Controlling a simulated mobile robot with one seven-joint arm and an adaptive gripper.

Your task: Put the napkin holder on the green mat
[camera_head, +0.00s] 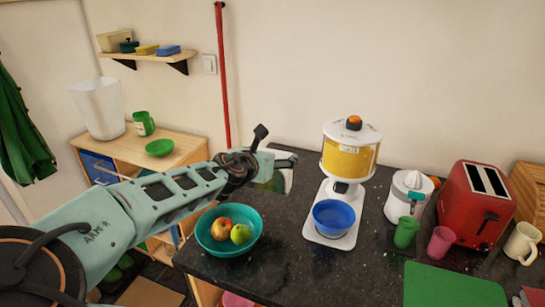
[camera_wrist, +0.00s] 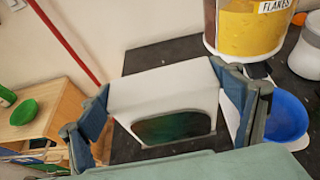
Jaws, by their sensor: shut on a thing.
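My gripper (camera_head: 277,163) is shut on the napkin holder, above the back left part of the dark counter. In the wrist view the napkin holder (camera_wrist: 165,85) is a white piece with a rounded opening that shows dark green inside. The fingers of my gripper (camera_wrist: 165,105) are on its left and right sides. In the head view the gripper partly hides the napkin holder (camera_head: 289,180). The green mat (camera_head: 450,287) lies at the front right of the counter, far from the gripper, cut off by the lower picture edge.
A teal bowl of fruit (camera_head: 212,247) stands at the counter's left. A flakes dispenser (camera_head: 350,150) with a blue bowl (camera_head: 334,216) stands mid-counter. A juicer (camera_head: 408,195), green cup (camera_head: 406,231), pink cup (camera_head: 441,242) and red toaster (camera_head: 475,205) stand behind the mat.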

